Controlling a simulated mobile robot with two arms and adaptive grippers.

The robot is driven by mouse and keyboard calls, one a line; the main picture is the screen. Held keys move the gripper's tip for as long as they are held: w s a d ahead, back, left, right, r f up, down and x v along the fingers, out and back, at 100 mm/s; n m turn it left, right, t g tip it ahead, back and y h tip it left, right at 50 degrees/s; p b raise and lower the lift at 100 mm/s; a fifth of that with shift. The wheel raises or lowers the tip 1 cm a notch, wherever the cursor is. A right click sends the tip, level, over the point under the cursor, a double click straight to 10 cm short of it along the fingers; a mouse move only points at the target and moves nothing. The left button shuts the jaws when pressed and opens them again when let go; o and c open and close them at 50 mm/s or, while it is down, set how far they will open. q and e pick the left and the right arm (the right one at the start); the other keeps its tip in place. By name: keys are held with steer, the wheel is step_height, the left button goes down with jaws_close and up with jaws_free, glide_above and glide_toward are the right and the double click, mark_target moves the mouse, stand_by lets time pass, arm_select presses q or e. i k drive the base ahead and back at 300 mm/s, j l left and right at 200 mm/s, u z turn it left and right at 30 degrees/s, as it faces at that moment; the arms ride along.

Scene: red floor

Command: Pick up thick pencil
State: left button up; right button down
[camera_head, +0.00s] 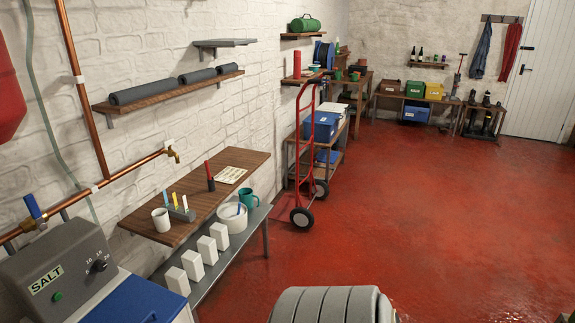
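No thing shows clearly as a thick pencil; the candidates are small. On the wooden shelf-table (190,232) at the left, a grey holder (182,214) carries upright slim sticks, one blue (165,200), one yellow (175,200) and one pale with an orange tip (185,203). Near them a thicker upright stick, red above and dark below (209,175), stands on the same wooden top. I cannot tell which of these is the pencil. Neither of my grippers is in view.
A white mug (161,220) stands left of the holder, and a pale printed board (230,175) lies behind. The grey lower shelf (204,284) holds several white blocks, a white tub (232,218) and a teal mug (249,198). A red hand truck (304,150) stands beyond. Red floor (450,220) is open at right.

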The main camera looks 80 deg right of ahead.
mark_target(207, 168)
steer(key=i+l+z, duration=0.15)
steer(key=l+z, duration=0.15)
steer(key=l, duration=0.25)
steer(key=i+l+z, duration=0.3)
steer(key=l, duration=0.2)
steer(key=i+l+z, duration=0.15)
steer(key=l+z, duration=0.15)
steer(key=l, duration=0.15)
steer(key=i+l+z, duration=0.3)
steer(key=i+l, duration=0.3)
steer(key=l, duration=0.15)
steer(key=i+l, duration=0.3)
steer(key=l, duration=0.1)
